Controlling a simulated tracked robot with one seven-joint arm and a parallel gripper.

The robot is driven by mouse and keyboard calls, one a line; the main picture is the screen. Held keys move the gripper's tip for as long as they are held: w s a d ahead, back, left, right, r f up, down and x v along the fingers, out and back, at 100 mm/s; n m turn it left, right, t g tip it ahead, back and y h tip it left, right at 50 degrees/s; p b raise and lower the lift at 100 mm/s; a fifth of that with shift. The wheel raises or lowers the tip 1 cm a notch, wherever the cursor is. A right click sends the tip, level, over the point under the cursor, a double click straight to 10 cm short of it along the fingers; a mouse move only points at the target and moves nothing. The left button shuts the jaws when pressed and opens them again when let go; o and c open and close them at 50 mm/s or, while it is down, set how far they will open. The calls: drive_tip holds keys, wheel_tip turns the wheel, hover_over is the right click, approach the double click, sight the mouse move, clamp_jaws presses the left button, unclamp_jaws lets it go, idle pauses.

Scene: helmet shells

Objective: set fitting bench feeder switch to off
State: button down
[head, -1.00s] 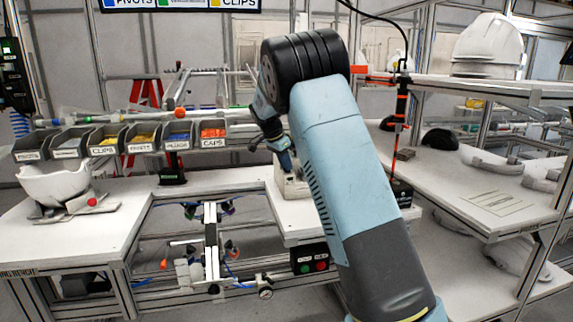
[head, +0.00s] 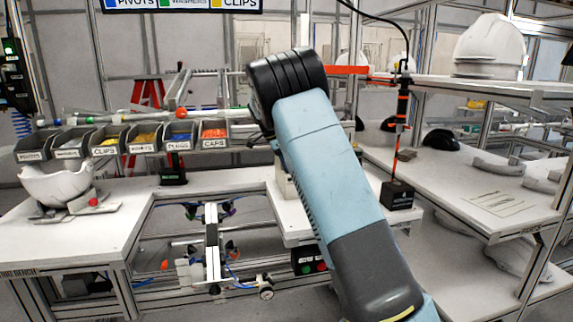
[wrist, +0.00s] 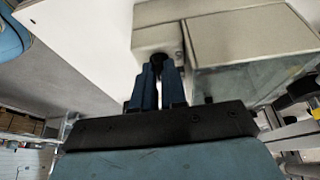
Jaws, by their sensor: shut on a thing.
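The feeder (wrist: 235,35) is a beige box with a glassy grey lower part, filling the upper right of the wrist view. A small dark switch knob (wrist: 187,59) sits in a recess at its left. My gripper's (wrist: 165,72) two blue fingers reach that recess and are shut on the knob. The fingers partly hide the knob, so I cannot tell which way it is set. In the head view only a pale sliver of the feeder (head: 284,182) shows on the bench (head: 232,190), and my arm hides the gripper.
Several labelled bins (head: 143,137) line the back of the bench. A white helmet shell (head: 58,184) sits in a holder at left. A box with green and red buttons (head: 309,262) hangs below the bench edge. A black block (head: 397,194) stands at right under an orange-black hanging tool.

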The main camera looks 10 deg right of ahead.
drive_tip(key=shift+a, duration=0.15)
drive_tip(key=c, duration=1.2)
unclamp_jaws()
drive_tip(key=shift+w+r, duration=0.1)
drive_tip(key=v, duration=1.3)
drive_tip(key=shift+a+r, duration=0.1)
